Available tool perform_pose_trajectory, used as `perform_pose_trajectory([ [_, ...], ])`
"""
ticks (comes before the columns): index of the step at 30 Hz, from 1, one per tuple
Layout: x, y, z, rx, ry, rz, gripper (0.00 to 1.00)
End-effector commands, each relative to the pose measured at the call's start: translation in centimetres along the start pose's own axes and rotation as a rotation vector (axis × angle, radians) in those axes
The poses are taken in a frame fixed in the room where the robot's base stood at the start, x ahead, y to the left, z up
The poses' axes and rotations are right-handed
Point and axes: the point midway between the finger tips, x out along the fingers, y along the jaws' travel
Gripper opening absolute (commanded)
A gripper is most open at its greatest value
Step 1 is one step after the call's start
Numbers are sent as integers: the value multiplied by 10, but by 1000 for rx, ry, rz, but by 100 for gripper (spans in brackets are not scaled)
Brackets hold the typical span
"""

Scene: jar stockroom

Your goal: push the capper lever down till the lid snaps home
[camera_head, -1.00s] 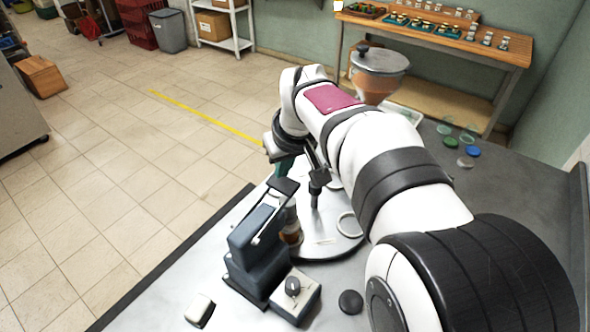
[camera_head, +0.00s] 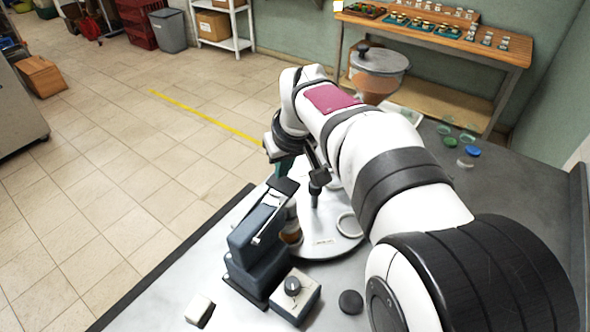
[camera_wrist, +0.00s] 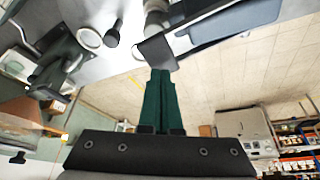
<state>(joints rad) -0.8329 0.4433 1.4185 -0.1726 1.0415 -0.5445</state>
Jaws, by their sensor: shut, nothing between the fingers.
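The capper (camera_head: 258,245) is a blue-grey press standing upright on the metal bench. Its dark lever pad (camera_head: 283,186) sticks up at the top; in the wrist view the pad (camera_wrist: 157,53) lies right at my fingertips. My gripper (camera_head: 284,168) has green fingers, closed together with nothing between them, just above the pad. In the wrist view the closed fingers (camera_wrist: 160,72) reach the pad's edge; I cannot tell whether they press on it. A jar with amber contents (camera_head: 290,235) stands under the capper head, partly hidden by the capper. Its lid is not clearly visible.
A round plate (camera_head: 325,246) with a pale ring (camera_head: 349,225) lies beside the capper. A knob box (camera_head: 295,294), a black disc (camera_head: 350,302) and a small white block (camera_head: 199,311) are in front. Loose lids (camera_head: 472,150) and a hopper (camera_head: 378,75) are farther back.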

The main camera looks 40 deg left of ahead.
Motion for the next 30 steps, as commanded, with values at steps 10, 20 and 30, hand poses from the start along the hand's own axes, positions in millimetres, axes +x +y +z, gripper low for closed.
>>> perform_pose_trajectory([
  [10,3,0,2,0,-1,0,0],
  [20,14,0,6,0,0,0,0],
  [30,24,1,10,0,-2,-1,0],
])
